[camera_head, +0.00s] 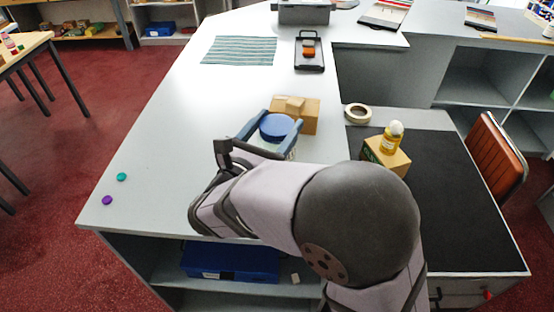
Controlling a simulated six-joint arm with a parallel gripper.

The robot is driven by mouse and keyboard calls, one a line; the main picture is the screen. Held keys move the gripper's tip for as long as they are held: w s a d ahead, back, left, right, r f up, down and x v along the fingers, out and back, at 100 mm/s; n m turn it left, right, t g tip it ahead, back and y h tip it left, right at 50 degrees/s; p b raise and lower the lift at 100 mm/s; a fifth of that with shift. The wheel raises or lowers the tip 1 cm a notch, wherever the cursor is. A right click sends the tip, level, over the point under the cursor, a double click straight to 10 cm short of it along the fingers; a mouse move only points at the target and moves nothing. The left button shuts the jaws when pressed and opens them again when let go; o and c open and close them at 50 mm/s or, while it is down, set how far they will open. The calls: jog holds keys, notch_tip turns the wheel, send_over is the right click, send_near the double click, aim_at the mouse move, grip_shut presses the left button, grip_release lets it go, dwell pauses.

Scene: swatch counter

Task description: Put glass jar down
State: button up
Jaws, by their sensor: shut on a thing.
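The glass jar (277,127) has a blue lid and stands upright between the fingers of my gripper (268,128) on the left part of the grey counter (170,130). The blue-grey fingers are shut on the jar from both sides near its lid. Most of the glass body is hidden by my gripper and arm. I cannot tell whether the jar's base touches the counter.
A cardboard box (308,115) is right behind the jar. A tape roll (357,114) and a yellow bottle (391,138) on a carton (386,158) are to the right. The counter's left is mostly clear.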

jog(key=shift+f+p, duration=0.4)
jog(key=shift+f, duration=3.4)
jog(key=shift+f, duration=0.1)
jog(key=shift+f, duration=0.15)
jog(key=o, duration=1.7)
jog(key=shift+o, duration=0.2)
jog(key=shift+r, duration=0.25)
jog(key=shift+s+a+f, duration=0.1)
jog(key=shift+s+a, duration=0.1)
jog(key=shift+s, duration=0.05)
jog(key=b+v, duration=0.3)
jog(key=v, duration=0.8)
jog(key=shift+s, duration=0.2)
